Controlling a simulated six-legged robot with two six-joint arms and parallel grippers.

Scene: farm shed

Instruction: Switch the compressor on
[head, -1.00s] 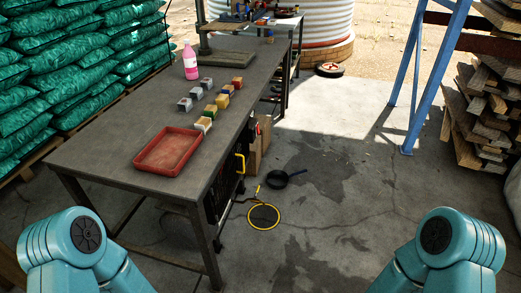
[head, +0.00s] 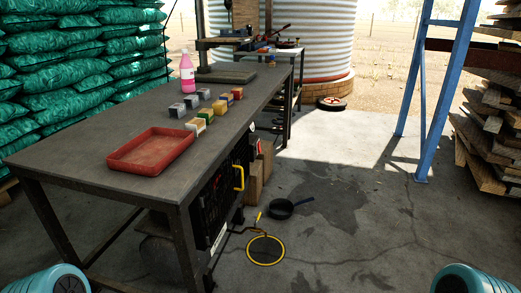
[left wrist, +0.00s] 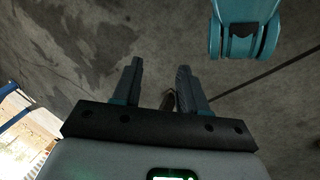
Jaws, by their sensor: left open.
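A black grilled unit (head: 215,208) with a yellow handle (head: 239,177) stands under the workbench (head: 110,165), at its right side. It may be the compressor, but I cannot tell for sure, and no switch can be made out on it. The bench top and legs hide part of it. My left gripper (left wrist: 160,75) shows in the left wrist view, its two dark fingers apart and empty above the concrete floor. Neither gripper shows in the head view. My right gripper is not in view.
A red tray (head: 150,152), a pink bottle (head: 187,74) and several small blocks (head: 206,115) are on the bench. A black pan (head: 281,208) and a yellow-rimmed disc (head: 265,251) lie on the floor right of it. Floor towards the blue post (head: 431,100) is clear.

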